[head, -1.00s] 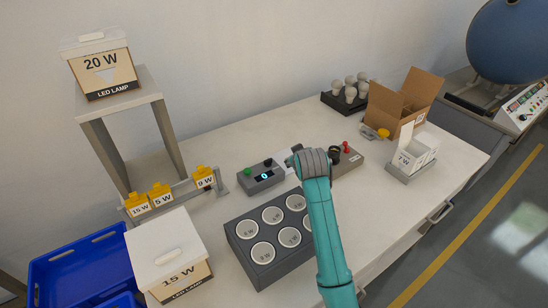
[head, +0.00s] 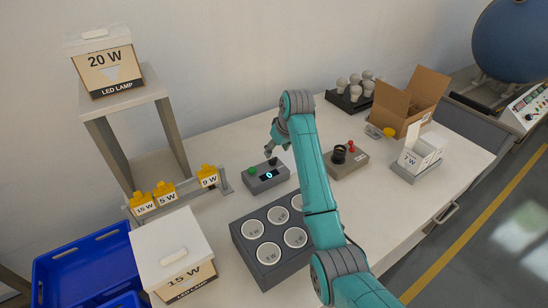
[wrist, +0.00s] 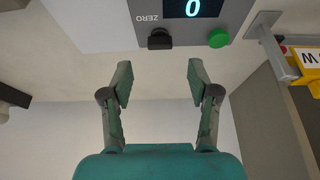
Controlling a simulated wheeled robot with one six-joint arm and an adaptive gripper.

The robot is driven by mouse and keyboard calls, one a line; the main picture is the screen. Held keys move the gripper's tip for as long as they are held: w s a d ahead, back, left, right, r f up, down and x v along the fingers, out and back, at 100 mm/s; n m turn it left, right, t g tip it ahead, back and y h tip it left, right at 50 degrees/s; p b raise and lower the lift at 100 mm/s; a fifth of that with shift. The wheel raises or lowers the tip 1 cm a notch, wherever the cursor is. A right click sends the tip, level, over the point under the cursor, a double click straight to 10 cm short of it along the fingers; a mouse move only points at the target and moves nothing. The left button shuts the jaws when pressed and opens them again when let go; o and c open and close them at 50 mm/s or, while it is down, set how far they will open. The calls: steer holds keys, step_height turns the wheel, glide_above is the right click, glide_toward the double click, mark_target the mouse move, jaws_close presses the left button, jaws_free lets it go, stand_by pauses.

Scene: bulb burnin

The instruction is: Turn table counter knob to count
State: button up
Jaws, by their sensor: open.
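The grey table counter (head: 268,179) stands on the table, its display lit with "0". Its black knob (wrist: 160,41) sits beside the word ZERO, and a green button (wrist: 218,38) is on the other side of the display in the head view. My gripper (wrist: 160,82) is open and empty, its two fingers spread, with the knob centred ahead between the fingertips, apart from them. In the head view my gripper (head: 271,153) is just above the back edge of the counter, close to the knob, which it partly crowds.
A grey block with round sockets (head: 271,252) stands in front of the counter. A box with a dark ring and red knob (head: 346,160) is to the right. A rail with yellow-topped holders (head: 180,193) and a 15 W box (head: 174,255) are to the left.

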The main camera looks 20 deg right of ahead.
mark_target(273, 159)
steer(key=shift+x, duration=2.95)
jaws_close()
